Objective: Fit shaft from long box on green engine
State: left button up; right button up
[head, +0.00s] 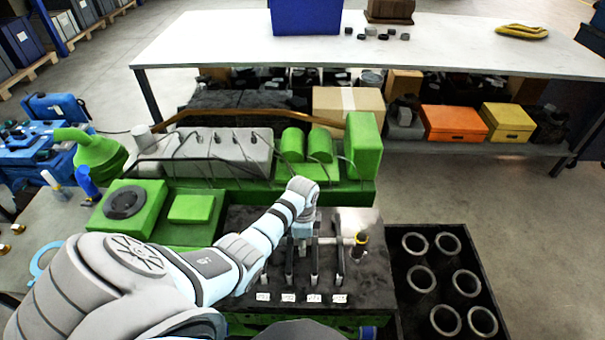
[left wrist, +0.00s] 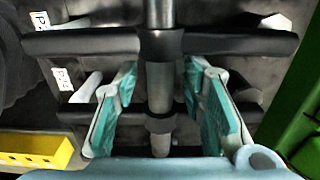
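The green engine (head: 362,150) stands in front of me in the head view. On its near dark deck (head: 370,270) are several upright-looking dark bars with small white labels below. A dark shaft (left wrist: 160,92) runs up the left wrist view and crosses dark bars (left wrist: 80,43). My left gripper (head: 302,232) is over these bars, its fingertips partly hidden by the arm in the head view. In the left wrist view its teal-padded fingers (left wrist: 163,105) are open on either side of the shaft, with gaps showing. I cannot pick out a long box. My right gripper is not in view.
A black tray (head: 395,325) with several metal rings stands right of the engine. A small dark cylinder with a yellow top (head: 360,244) stands on the deck. A white table (head: 220,40) is behind. A yellow holed block (left wrist: 35,150) shows in the left wrist view.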

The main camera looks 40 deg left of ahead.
pick_arm(q)
jog(key=shift+s, duration=0.1)
notch_tip(320, 180, up, 12)
dwell(0.5)
